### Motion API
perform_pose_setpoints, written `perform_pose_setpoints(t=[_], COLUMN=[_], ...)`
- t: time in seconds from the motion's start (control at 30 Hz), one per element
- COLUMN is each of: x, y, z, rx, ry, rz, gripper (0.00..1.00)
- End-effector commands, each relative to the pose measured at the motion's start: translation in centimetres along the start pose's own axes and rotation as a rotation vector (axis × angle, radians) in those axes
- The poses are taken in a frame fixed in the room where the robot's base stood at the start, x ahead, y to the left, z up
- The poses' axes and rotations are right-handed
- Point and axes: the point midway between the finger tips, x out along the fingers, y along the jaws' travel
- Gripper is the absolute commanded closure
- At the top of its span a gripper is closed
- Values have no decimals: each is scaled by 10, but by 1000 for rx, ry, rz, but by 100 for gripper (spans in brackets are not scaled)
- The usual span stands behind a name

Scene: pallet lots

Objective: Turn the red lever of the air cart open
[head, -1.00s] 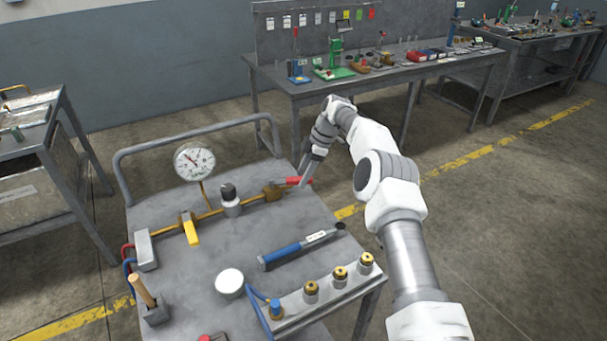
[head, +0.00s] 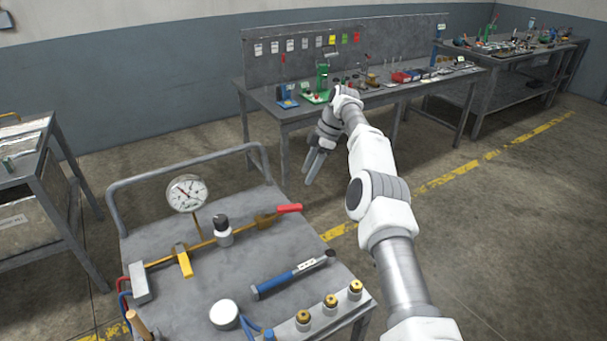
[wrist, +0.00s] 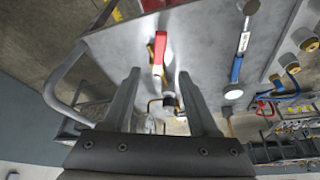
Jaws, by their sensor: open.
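The air cart (head: 215,285) is a grey table with a brass pipe along its top. The red lever (head: 289,208) sits on the valve at the pipe's right end and points right, roughly in line with the pipe. My gripper (head: 315,168) is open and empty, above and to the right of the lever, apart from it. In the wrist view the red lever (wrist: 160,48) shows beyond and between the two fingers (wrist: 156,85), with the cart top (wrist: 205,50) behind it.
A pressure gauge (head: 187,193), a yellow lever (head: 184,262), a blue-handled wrench (head: 292,274) and brass fittings (head: 330,300) are on the cart. A tube handle (head: 185,160) rims its back. A workbench (head: 290,112) stands behind. Open floor lies right.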

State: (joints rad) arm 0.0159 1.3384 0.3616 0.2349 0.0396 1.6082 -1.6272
Motion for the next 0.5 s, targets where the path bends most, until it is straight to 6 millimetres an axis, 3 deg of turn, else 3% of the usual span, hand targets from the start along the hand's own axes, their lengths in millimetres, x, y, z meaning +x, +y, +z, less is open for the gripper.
perform_pose_setpoints(t=[0.03,0.2,0.5], x=[-11,-27,-45], y=[0,0,0], z=[-2,-2,0], rx=[1,0,1], ry=[0,0,0], rz=[0,-1,0], gripper=[40,40,40])
